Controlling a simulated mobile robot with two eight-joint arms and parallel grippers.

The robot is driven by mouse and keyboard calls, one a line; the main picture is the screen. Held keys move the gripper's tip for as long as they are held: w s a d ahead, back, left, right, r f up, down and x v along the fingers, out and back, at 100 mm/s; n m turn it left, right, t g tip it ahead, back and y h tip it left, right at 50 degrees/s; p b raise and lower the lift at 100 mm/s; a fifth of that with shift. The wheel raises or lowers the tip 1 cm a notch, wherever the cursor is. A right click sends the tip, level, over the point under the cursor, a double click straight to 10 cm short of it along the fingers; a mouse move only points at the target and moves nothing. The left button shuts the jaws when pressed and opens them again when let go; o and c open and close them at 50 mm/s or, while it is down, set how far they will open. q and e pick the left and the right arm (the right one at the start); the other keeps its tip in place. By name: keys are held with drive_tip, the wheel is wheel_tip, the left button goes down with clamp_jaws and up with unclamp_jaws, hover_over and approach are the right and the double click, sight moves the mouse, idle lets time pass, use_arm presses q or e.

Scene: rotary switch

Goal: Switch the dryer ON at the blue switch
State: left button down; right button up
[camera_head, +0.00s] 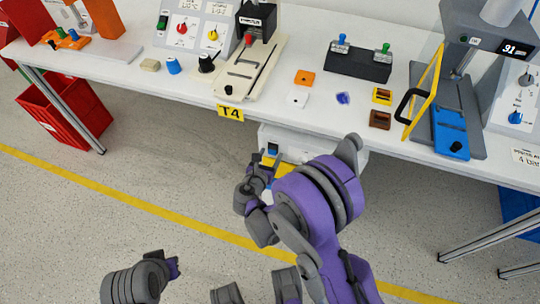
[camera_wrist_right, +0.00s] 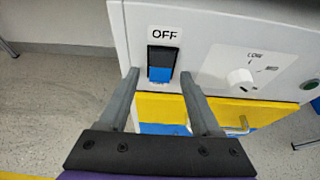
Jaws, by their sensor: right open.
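The dryer (camera_wrist_right: 215,30) is a white box under the bench front, also seen in the head view (camera_head: 315,143). Its blue rocker switch (camera_wrist_right: 161,73) has a dark upper half and a blue lower half, with an OFF label (camera_wrist_right: 164,34) above it. In the head view the switch (camera_head: 272,148) is small, beside my right gripper (camera_head: 265,167). In the wrist view my right gripper (camera_wrist_right: 160,75) is open and empty, its two fingers either side of the switch's lower part. I cannot tell whether they touch the panel.
A white dial (camera_wrist_right: 240,80) and a green button (camera_wrist_right: 309,84) sit right of the switch. Yellow panels (camera_wrist_right: 160,107) lie below. The bench (camera_head: 290,30) above carries control panels, a press and small parts. A red crate (camera_head: 65,115) stands under its left end. The floor in front is clear.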

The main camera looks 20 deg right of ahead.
clamp_jaws()
drive_tip(key=shift+f+b, duration=0.2)
drive_tip(key=shift+b, duration=0.15)
drive_tip(key=t+h+b, duration=0.1)
drive_tip(key=b, duration=0.1)
drive_tip(key=t+b, duration=0.1)
drive_tip(key=b, duration=0.1)
drive_tip(key=shift+w+f+h, duration=0.1)
drive_tip(key=shift+f+h, duration=0.3)
drive_tip(key=shift+d+r+t+b, duration=0.1)
drive_tip(key=shift+r+t+b, duration=0.05)
drive_tip(key=shift+t+b, duration=0.3)
unclamp_jaws()
